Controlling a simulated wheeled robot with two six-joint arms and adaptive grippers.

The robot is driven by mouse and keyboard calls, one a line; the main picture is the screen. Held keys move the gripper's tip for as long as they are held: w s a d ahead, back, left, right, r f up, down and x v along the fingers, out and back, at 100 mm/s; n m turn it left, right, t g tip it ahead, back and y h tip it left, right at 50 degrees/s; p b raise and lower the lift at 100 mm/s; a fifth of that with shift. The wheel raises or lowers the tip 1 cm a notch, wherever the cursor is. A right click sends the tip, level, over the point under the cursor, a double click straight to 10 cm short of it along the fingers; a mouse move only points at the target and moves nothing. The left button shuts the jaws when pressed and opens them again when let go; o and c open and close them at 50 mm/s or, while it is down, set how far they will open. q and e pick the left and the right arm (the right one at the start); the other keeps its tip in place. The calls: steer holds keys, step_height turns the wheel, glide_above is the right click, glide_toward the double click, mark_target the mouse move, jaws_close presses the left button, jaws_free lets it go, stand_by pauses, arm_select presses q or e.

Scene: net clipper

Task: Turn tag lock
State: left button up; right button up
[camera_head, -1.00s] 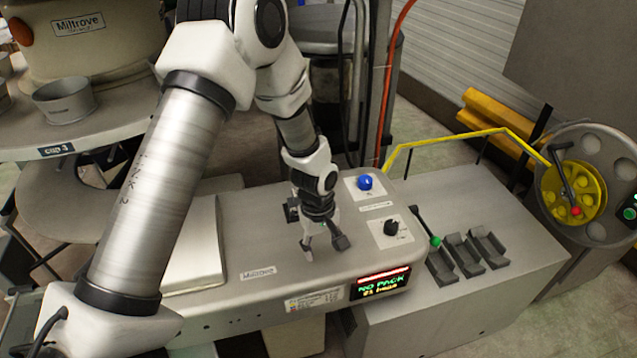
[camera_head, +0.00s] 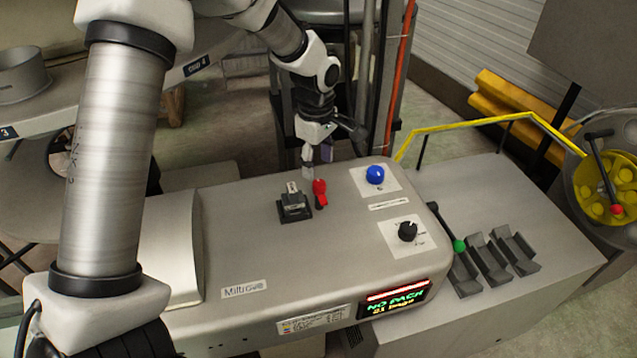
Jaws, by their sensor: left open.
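A small red lever or knob (camera_head: 320,192) stands on the grey console top, right beside a black block with a metal top (camera_head: 294,205). I cannot tell for certain which of these is the tag lock. My left gripper (camera_head: 317,164) is open and empty, its fingers pointing down just behind and above the red part. The gap between fingers and red part is small in the picture; I cannot tell whether they touch. My right gripper is not in view.
On the console (camera_head: 260,240) are a blue button (camera_head: 375,175), a black rotary knob (camera_head: 408,231) and a lit display (camera_head: 394,299). A green-tipped lever (camera_head: 459,245) and several dark holders stand to the right. A yellow rail (camera_head: 470,124) runs behind.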

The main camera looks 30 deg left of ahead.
mark_target(317, 182)
arm_select(q)
step_height(317, 182, down, 6)
steer(key=shift+f+p, duration=0.2)
steer(key=shift+p, duration=0.45)
steer(key=shift+w+f, duration=0.1)
steer(key=shift+w, duration=0.05)
jaws_close()
steer(key=shift+a, duration=0.1)
